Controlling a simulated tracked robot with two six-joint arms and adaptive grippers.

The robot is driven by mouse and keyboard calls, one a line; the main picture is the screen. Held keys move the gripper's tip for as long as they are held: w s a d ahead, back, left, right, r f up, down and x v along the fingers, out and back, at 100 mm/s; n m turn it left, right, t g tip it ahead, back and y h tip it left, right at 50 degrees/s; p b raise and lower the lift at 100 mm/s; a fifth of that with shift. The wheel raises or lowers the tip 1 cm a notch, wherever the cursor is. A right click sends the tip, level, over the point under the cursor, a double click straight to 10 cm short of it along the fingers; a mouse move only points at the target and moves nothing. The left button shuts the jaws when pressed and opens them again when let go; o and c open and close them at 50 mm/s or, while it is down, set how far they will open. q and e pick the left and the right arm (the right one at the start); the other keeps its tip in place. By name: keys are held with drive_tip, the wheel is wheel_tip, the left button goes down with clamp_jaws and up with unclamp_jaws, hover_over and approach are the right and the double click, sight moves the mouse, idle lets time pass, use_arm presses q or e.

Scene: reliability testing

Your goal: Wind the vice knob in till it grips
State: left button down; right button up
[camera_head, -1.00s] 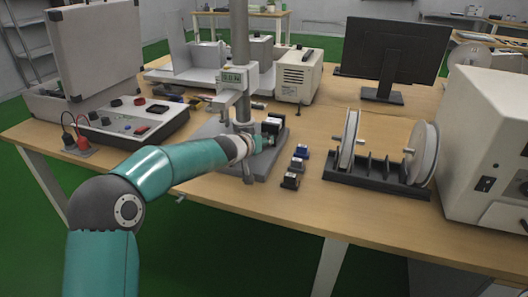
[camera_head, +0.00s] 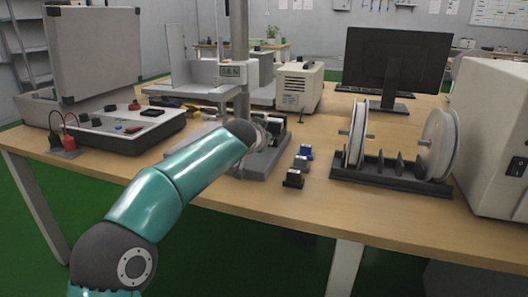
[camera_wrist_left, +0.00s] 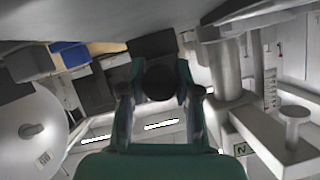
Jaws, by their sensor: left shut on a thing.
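The vice (camera_head: 274,123) sits on the grey base (camera_head: 262,163) of the test stand, largely hidden behind my left wrist in the head view. My left arm reaches in to it from the left, and its gripper is mostly hidden there. In the left wrist view my left gripper (camera_wrist_left: 160,82) has its two green fingers on either side of a dark round knob (camera_wrist_left: 160,79), shut on it. The vice jaws and any part between them cannot be made out. My right gripper is in neither view.
Small black and blue blocks (camera_head: 300,163) stand right of the stand base. A rack with white reels (camera_head: 390,180) is further right. The stand column (camera_head: 240,60) rises beside my wrist. An open case (camera_head: 110,135) lies at left. The table's front strip is clear.

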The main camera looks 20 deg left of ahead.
use_arm(q)
drive_tip(key=m+y+b, duration=0.2)
drive_tip(key=shift+d+f+m+b, duration=0.1)
drive_tip(key=shift+f+m+b, duration=0.05)
drive_tip(key=shift+m+b, duration=0.2)
drive_tip(key=shift+m+t+y+b, duration=0.3)
drive_tip(key=shift+m+t+b, duration=0.1)
drive_tip(key=shift+m+b, duration=0.15)
drive_tip(key=c, duration=0.8)
unclamp_jaws()
drive_tip(key=shift+s+d+r, duration=0.1)
drive_tip(key=shift+s+r, duration=0.2)
drive_tip(key=shift+s, duration=0.1)
drive_tip(key=v, duration=1.1)
